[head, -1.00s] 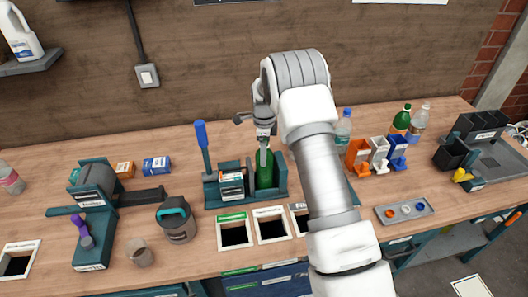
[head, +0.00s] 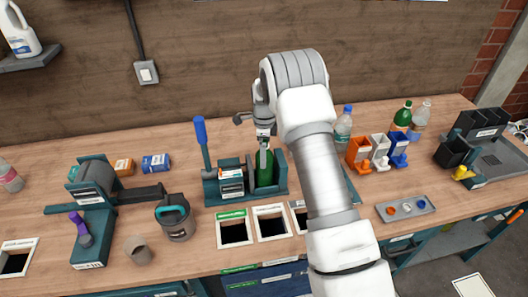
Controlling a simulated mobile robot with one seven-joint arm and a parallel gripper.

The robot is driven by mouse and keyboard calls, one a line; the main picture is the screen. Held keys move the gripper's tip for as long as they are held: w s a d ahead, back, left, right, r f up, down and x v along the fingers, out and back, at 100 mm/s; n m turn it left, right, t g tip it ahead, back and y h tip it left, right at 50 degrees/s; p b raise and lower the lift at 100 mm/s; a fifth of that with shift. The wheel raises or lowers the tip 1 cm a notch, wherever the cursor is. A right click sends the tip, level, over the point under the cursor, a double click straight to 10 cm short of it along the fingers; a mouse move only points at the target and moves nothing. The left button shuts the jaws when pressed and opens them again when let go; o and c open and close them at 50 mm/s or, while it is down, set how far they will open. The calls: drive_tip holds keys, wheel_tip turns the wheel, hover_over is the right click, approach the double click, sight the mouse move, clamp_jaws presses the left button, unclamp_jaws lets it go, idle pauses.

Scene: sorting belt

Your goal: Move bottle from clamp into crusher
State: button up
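A green bottle (head: 266,166) stands upright in the right part of a teal bench device (head: 281,176) with a blue lever (head: 201,131). This device appears to be the crusher. My gripper (head: 264,148) points down at the bottle's top. The fingertips are small and partly merge with the bottle neck, so I cannot tell whether they grip it. Another teal device (head: 93,206) with a grey cylinder and a purple handle stands at the left; it may be the clamp, but I cannot tell. My forearm hides the bench right of the bottle.
Square openings (head: 236,230) lie in front of the lever device. A dark container (head: 175,218) and a grey cup (head: 139,250) stand to its left. Bottles (head: 402,117), coloured bins (head: 359,154) and a grey tray (head: 405,208) are to the right.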

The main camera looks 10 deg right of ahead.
wheel_tip(320, 180, up, 17)
drive_tip(key=b, duration=0.2)
drive_tip(key=s+r+n+t, duration=0.2)
drive_tip(key=s+r+n, duration=0.3)
drive_tip(key=s+r, duration=0.45)
drive_tip(key=s+r+n+t, duration=0.1)
drive_tip(key=s+r+n, duration=0.4)
drive_tip(key=s, duration=0.4)
drive_tip(key=s+f+n+t, duration=0.2)
drive_tip(key=s+n, duration=0.9)
drive_tip(key=s, duration=0.8)
drive_tip(key=shift+f+t, duration=0.3)
drive_tip(key=shift+f, duration=0.6)
